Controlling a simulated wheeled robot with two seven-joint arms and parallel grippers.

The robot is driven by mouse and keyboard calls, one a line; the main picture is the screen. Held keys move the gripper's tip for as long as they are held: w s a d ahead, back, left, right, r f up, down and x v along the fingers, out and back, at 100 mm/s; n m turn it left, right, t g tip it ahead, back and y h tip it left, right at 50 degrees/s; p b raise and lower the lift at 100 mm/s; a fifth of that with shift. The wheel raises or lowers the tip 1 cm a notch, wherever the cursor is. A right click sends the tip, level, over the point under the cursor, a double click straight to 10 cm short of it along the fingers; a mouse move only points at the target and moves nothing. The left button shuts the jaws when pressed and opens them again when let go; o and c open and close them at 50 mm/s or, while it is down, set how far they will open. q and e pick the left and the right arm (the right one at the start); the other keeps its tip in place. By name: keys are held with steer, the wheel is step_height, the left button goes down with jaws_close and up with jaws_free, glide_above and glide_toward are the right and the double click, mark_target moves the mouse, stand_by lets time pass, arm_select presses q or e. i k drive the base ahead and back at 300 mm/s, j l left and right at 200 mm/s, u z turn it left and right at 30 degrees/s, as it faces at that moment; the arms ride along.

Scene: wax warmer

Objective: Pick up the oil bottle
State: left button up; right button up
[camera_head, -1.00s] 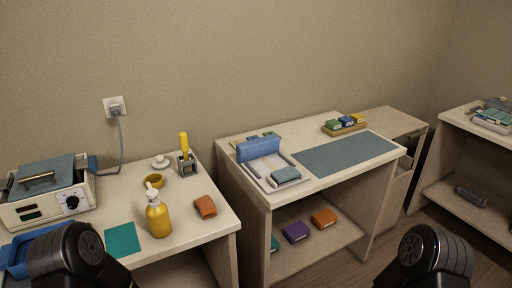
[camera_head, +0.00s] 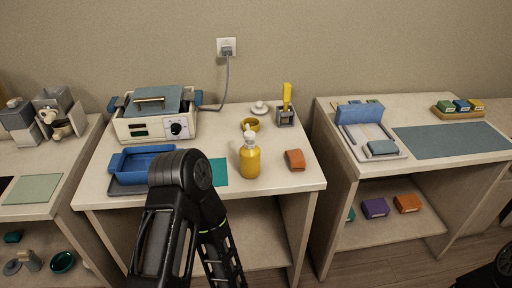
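The oil bottle (camera_head: 250,160) is yellow with a white pump top and stands upright on the left-centre table, near its front edge. A teal mat (camera_head: 219,172) lies just left of it, and an orange block (camera_head: 295,159) sits to its right. My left arm rises in front of the table, left of the bottle, and hides part of the table's front. Its gripper fingers do not show. Only a dark piece of my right arm shows at the bottom right corner, and its gripper is out of view.
The wax warmer (camera_head: 154,116) stands at the back left of the table, with a blue tray (camera_head: 142,160) in front. A yellow ring-shaped dish (camera_head: 250,125) and a holder (camera_head: 285,116) with a yellow-handled tool stand behind the bottle. Another table (camera_head: 405,169) is to the right.

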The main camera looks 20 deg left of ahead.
mark_target(250, 155)
steer(key=i+l+u, duration=0.2)
steer(key=l, duration=0.15)
steer(key=i+l+u, duration=0.15)
steer(key=l, duration=0.2)
steer(key=i+l+u, duration=0.2)
steer(key=l, duration=0.15)
steer(key=l+u, duration=0.2)
steer(key=l, duration=0.2)
steer(key=i+l+u, duration=0.15)
steer(key=l, duration=0.3)
